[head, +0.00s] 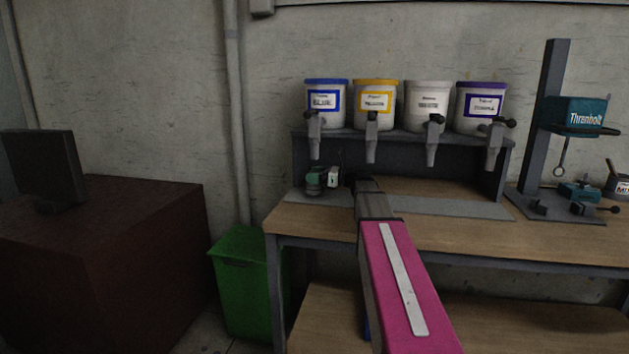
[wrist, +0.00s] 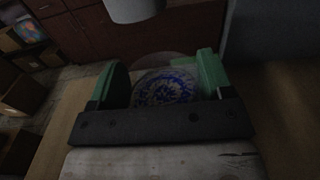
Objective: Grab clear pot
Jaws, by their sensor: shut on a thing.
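The clear pot (wrist: 165,88) is in the wrist view, between the two green fingers of my gripper (wrist: 160,76). I look down into it and see a blue swirled pattern inside. My gripper is shut on it, one finger on each side, and the dark palm bar hides its near edge. In the head view my gripper (head: 322,179) is low over the left end of the bench, below the blue dispenser. The pot cannot be clearly made out there. I cannot tell whether it touches the bench.
The blue (head: 325,105), yellow (head: 376,105), pale grey-lidded (head: 428,107) and purple (head: 481,107) tubs stand on a shelf with taps overhanging the bench (head: 430,229). A Thranbolt press (head: 574,117) stands right. A green bin (head: 247,290) is left of the bench.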

